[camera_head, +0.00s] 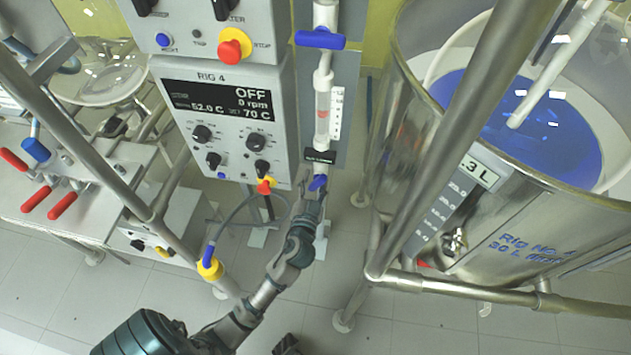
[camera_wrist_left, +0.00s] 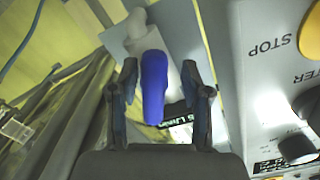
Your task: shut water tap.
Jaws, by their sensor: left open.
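The lower blue tap handle (camera_head: 318,183) sits at the bottom of the vertical flow-meter pipe, just below a small black label (camera_head: 319,156). My left gripper (camera_head: 311,192) is at this handle and partly hides it in the head view. In the left wrist view the blue handle (camera_wrist_left: 154,88) lies lengthwise between the two fingers of my left gripper (camera_wrist_left: 158,95). The fingers are open, with a visible gap on each side of it. A second blue handle (camera_head: 320,39) lies crosswise on the pipe higher up. My right gripper is not in view.
The RIG 4 control box (camera_head: 225,120), with knobs and a red-and-yellow stop button (camera_head: 235,45), stands just left of the pipe. A steel tank (camera_head: 480,215) with blue liquid and its tube frame stand at right. Red-handled clamps (camera_head: 62,205) are at left.

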